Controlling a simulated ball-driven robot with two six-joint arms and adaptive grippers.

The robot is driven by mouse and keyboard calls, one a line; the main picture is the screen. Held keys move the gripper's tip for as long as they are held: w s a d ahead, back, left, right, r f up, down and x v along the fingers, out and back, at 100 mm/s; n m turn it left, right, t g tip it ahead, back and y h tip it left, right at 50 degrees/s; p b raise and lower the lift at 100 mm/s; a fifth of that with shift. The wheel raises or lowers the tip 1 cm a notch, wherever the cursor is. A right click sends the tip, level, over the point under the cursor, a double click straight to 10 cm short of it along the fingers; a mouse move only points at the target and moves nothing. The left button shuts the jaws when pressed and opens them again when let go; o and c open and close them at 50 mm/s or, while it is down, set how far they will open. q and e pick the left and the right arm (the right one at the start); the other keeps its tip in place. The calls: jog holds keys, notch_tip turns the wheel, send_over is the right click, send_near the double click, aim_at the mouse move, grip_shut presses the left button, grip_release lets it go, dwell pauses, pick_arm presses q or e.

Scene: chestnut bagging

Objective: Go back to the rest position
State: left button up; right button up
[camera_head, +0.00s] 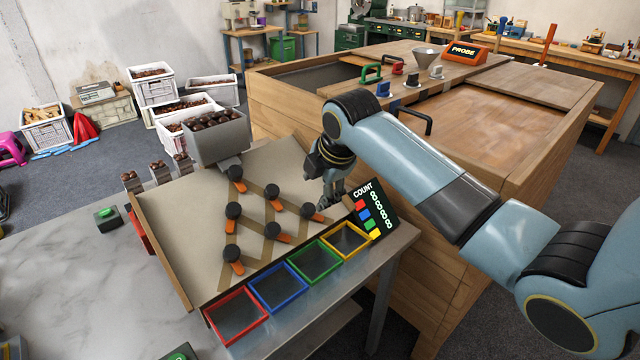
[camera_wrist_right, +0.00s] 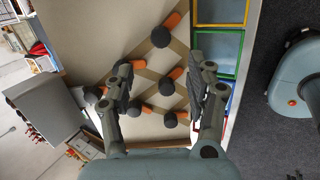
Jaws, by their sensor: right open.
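My right arm reaches in from the right in the head view. Its right gripper (camera_head: 331,196) points down above the right edge of the sloped sorting board (camera_head: 185,225), beside the count display (camera_head: 372,208). In the wrist view the right gripper (camera_wrist_right: 160,78) is open, its two fingers wide apart with nothing held between them. The board lies beyond the fingers; whether they touch it cannot be told. Several black knobs with orange flippers (camera_head: 234,253) stand on the board. My left gripper is not in view.
Empty red (camera_head: 208,314), blue (camera_head: 253,297), green (camera_head: 291,272) and yellow (camera_head: 323,246) frames line the board's lower edge. A grey hopper of chestnuts (camera_head: 217,144) stands at its top. A wooden cabinet (camera_head: 440,240) stands close under my right arm. The grey table (camera_head: 70,280) is mostly clear at left.

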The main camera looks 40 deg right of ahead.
jog(key=shift+s+r, duration=0.25)
jog(key=shift+r, duration=0.1)
dwell(0.3)
jog(key=s+a+r+m+g, duration=0.1)
jog(key=s+a+m, duration=0.3)
jog(key=s, duration=0.6)
jog(key=s+a+r+m, duration=0.1)
jog(key=s+m, duration=0.6)
jog(key=s, duration=0.2)
jog(key=s+a+r+m+g, duration=0.1)
jog(key=s+a+m, duration=0.3)
jog(key=s, duration=0.6)
jog(key=s+d+f+m+g+b, duration=0.15)
jog(key=f+b, duration=0.35)
jog(key=f, duration=1.2)
jog(key=d+f+m+b, duration=0.15)
jog(key=f+b, duration=0.25)
jog(key=f, duration=1.3)
jog(key=s+d+f+b, duration=0.1)
jog(key=s+f+b, duration=0.3)
jog(key=s+f, duration=0.5)
jog(key=s+d+f+g+b, duration=0.1)
jog(key=s+f+b, duration=0.4)
jog(key=s+f, duration=0.5)
notch_tip(320, 180, down, 8)
jog(key=shift+f+n, duration=0.1)
jog(key=shift+n, duration=0.3)
